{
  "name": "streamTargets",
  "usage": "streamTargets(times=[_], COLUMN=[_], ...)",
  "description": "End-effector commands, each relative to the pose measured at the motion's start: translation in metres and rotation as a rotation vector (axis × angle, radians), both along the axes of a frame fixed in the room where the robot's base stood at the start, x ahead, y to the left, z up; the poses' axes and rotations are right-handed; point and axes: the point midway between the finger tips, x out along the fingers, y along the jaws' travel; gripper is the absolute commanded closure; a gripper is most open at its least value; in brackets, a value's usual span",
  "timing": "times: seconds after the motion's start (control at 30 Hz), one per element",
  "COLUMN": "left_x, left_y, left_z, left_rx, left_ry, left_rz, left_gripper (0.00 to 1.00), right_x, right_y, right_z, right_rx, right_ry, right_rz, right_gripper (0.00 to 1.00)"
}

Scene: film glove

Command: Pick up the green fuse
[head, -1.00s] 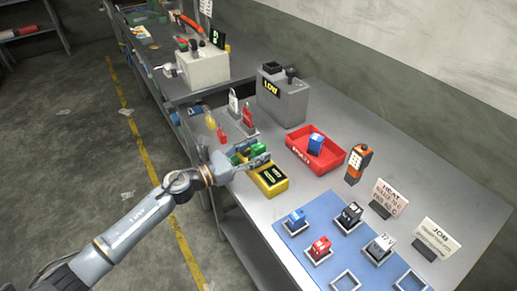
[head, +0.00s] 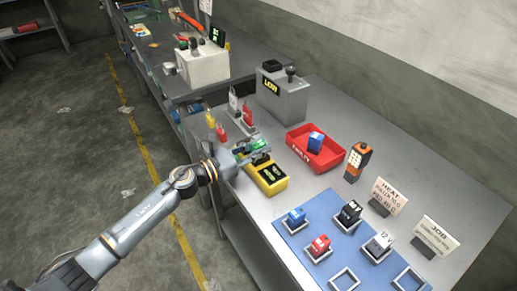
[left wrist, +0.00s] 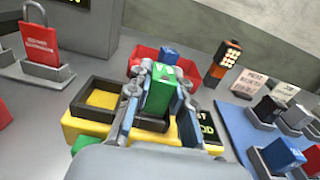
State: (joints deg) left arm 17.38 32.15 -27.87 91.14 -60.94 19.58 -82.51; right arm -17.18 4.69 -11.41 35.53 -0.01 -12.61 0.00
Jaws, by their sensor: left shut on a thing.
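The green fuse (left wrist: 159,92) is between the two fingers of my left gripper (left wrist: 147,100) in the left wrist view. The gripper is shut on it. In the head view the green fuse (head: 259,144) shows partly behind the fingers of my left gripper (head: 256,150), over the back end of a yellow tester box (head: 268,180). In the left wrist view the yellow box (left wrist: 75,130) has a dark-rimmed socket with nothing in it. The fuse's lower end is hidden, so I cannot tell its height above the box. My right gripper is not in view.
A red tray (head: 330,158) holds a blue fuse (head: 316,141). A blue mat (head: 300,238) carries several fuses in holders and empty holders. An orange-black device (head: 357,162), sign cards (head: 390,197), a grey box (head: 282,98) and red padlocks (head: 248,114) stand around.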

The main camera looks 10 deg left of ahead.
Motion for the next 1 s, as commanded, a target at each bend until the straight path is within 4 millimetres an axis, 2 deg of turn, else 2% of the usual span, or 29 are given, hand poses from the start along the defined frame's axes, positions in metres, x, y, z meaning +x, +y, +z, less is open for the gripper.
streamTargets(times=[0.17,0.27,0.53,0.8,1.0], left_x=[0.000,-0.002,-0.051,-0.109,-0.132], left_y=[0.001,0.001,0.000,-0.002,-0.002], left_z=[0.018,0.036,0.096,0.115,0.125], left_rx=[0.004,0.006,0.007,0.001,0.000], left_ry=[-0.006,-0.007,-0.004,0.000,0.000], left_rz=[-0.001,-0.002,-0.003,-0.003,0.000], left_gripper=[1.00,1.00,1.00,1.00,1.00], right_x=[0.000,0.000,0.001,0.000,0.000], right_y=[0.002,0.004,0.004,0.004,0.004], right_z=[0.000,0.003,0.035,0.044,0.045], right_rx=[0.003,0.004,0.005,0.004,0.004], right_ry=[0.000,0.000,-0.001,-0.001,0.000], right_rz=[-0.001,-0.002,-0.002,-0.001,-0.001], right_gripper=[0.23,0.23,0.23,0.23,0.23])
